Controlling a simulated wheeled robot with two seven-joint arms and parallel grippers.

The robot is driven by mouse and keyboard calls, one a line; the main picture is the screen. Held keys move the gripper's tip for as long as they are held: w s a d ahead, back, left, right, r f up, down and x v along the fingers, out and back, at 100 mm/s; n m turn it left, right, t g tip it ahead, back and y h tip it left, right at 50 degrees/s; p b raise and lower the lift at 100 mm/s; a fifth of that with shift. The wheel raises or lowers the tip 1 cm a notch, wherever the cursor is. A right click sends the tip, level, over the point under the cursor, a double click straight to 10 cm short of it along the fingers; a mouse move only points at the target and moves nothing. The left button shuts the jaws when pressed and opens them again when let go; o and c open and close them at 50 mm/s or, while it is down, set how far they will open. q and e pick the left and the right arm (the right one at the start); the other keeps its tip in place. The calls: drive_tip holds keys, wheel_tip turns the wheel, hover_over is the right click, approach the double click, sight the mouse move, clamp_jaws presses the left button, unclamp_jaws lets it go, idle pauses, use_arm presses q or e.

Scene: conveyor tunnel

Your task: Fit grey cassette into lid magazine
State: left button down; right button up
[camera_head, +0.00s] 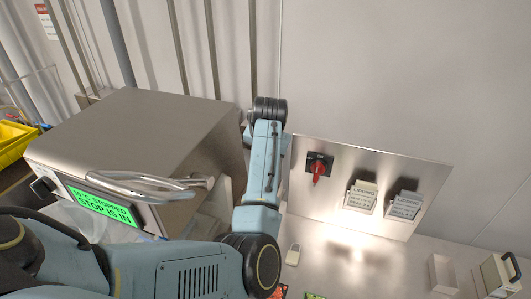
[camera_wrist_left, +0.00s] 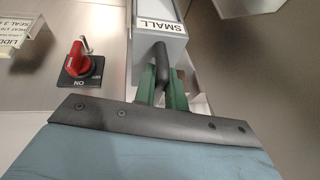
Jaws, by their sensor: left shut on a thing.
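The grey cassette (camera_wrist_left: 146,52) is a box with a white label reading SMALL and a dark loop handle, in the left wrist view. My left gripper (camera_wrist_left: 162,88) has green fingers shut on that handle, with the cassette beyond the fingertips. In the head view my left arm reaches up past the right side of the steel machine, and its gripper and the cassette are hidden behind the arm. I cannot make out the lid magazine or its opening in either view. My right gripper is not in view.
The steel machine (camera_head: 150,125) has a bar handle and a green display (camera_head: 103,207) reading STOP IS IN. A panel (camera_head: 425,175) bears a red rotary switch (camera_head: 318,170) and two card holders.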

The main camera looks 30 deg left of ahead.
use_arm(q)
drive_tip(key=shift+f+b, duration=0.35)
drive_tip(key=shift+f, duration=2.6)
drive_tip(key=c, duration=1.4)
unclamp_jaws()
drive_tip(key=shift+o, duration=0.2)
drive_tip(key=v, duration=1.3)
drive_tip(key=shift+s+r+b, duration=0.15)
drive_tip(key=shift+b, duration=0.25)
